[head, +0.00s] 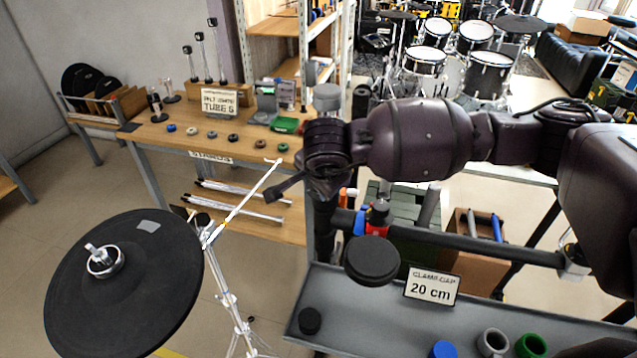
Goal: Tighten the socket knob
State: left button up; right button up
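A black horizontal bar (475,243) carries a clamp (377,222) with red and blue parts and a dark grey knob-like top (378,208). I cannot tell for sure which part is the socket knob. A round black pad (371,261) shows just below the clamp. My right arm comes in from the right, and its wrist stands up and left of the clamp. My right gripper (318,190) is at the end of that wrist; its fingers are too dark and overlapped to make out. A small dark lever-like part sticks out left of it. My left gripper is out of view.
A black mesh-pad cymbal (150,300) stands at the left, near a chrome stand (228,290). A grey tray (390,325) below holds colored caps, with a sign (432,287) reading "20 cm". A wooden bench (170,135) with small rings stands behind.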

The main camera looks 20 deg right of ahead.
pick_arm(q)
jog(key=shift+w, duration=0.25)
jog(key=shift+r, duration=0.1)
pick_arm(e)
jog(key=o, duration=0.9)
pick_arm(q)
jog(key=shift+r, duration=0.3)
pick_arm(e)
jog(key=v, duration=1.1)
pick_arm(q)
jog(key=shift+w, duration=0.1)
pick_arm(e)
jog(key=shift+w+f, duration=0.1)
